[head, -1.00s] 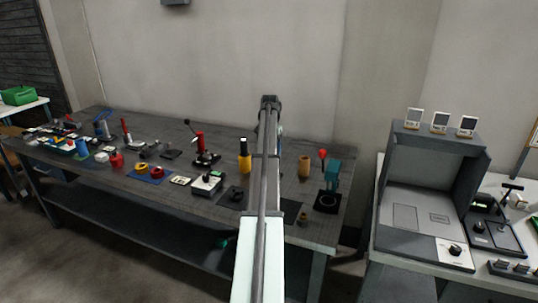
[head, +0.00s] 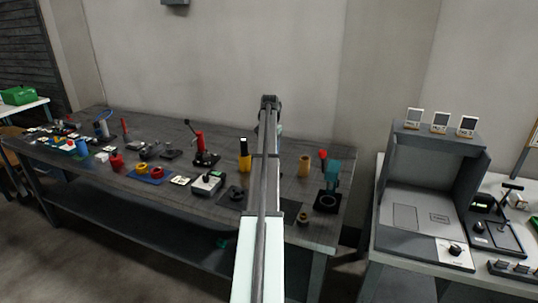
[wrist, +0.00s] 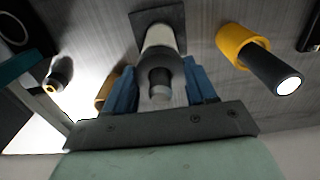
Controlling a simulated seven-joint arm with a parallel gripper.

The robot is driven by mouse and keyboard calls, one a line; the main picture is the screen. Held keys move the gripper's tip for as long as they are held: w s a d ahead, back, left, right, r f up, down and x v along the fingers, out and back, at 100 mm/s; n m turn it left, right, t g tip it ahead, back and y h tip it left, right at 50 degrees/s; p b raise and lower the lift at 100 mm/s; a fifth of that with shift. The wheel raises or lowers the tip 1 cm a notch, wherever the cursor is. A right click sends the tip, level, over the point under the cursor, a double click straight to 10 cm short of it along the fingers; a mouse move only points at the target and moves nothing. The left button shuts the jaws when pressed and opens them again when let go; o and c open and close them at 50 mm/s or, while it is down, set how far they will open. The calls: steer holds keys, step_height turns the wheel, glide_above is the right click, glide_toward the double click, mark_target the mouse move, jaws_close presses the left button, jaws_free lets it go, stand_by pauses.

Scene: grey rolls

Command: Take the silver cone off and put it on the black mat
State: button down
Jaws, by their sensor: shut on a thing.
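In the wrist view my gripper (wrist: 160,84) has its two blue fingers on either side of an upright round piece. The piece has a pale silver body (wrist: 163,40) and a dark, grey-tipped end between the fingers; it appears to be the silver cone. My gripper is shut on it. Beyond the piece is a black square mat (wrist: 139,20); I cannot tell whether they touch. In the head view my arm hides the gripper and the cone.
A yellow-and-black cylinder (head: 245,155) stands left of my arm. A tan cylinder (head: 304,165), a small tan piece (head: 303,218) and a teal device (head: 332,176) stand right. Several parts crowd the bench's left. A grey booth (head: 430,190) stands at the right.

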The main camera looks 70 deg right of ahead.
steer(key=shift+r, duration=5.05)
steer(key=s+a+f, duration=0.2)
steer(key=a+f, duration=0.3)
steer(key=a, duration=0.4)
steer(key=s+a+f, duration=0.1)
steer(key=a+f, duration=0.5)
steer(key=a, duration=0.3)
steer(key=shift+f, duration=4.95)
steer(key=shift+f, duration=0.15)
steer(key=shift+c, duration=1.8)
jaws_free()
